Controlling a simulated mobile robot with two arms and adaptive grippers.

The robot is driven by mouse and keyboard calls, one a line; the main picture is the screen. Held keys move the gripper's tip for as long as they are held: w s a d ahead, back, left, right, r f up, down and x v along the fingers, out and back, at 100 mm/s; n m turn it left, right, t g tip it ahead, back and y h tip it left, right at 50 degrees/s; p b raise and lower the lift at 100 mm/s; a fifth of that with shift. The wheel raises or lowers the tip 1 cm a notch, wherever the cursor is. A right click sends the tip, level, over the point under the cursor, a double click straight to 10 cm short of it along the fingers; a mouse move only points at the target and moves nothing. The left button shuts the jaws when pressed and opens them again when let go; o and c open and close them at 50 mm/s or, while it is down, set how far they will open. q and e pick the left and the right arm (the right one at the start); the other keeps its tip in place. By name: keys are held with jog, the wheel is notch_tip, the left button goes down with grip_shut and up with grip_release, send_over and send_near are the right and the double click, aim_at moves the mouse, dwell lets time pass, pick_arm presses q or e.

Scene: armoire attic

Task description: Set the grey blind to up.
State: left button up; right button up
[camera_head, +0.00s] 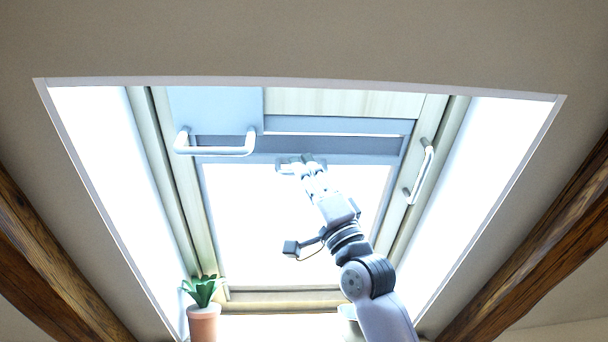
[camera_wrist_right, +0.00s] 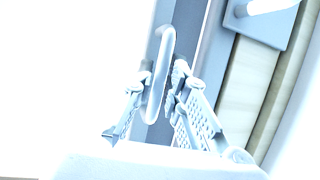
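The grey blind (camera_head: 350,145) shows as a blue-grey band across the upper part of the bright skylight window. In the right wrist view the blind (camera_wrist_right: 188,35) is a slanting grey strip with a pale loop handle (camera_wrist_right: 160,75). My right gripper (camera_head: 302,166) is reached up at the lower edge of the blind. In the wrist view its two fingers (camera_wrist_right: 160,88) stand apart, one on each side of the handle, with a gap on the right. Glare hides whether the left finger touches the handle. My left gripper is in neither view.
A blue panel (camera_head: 215,108) with a white bar handle (camera_head: 215,151) is at the upper left of the window. Another bar handle (camera_head: 420,172) is on the right frame. A potted plant (camera_head: 203,318) stands at the lower left. Wooden beams (camera_head: 545,260) flank the recess.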

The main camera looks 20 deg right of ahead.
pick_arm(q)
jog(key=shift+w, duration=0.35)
pick_arm(e)
jog(key=shift+o, duration=1.4)
jog(key=shift+f, duration=0.1)
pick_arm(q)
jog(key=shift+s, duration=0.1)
pick_arm(e)
jog(key=v, duration=1.2)
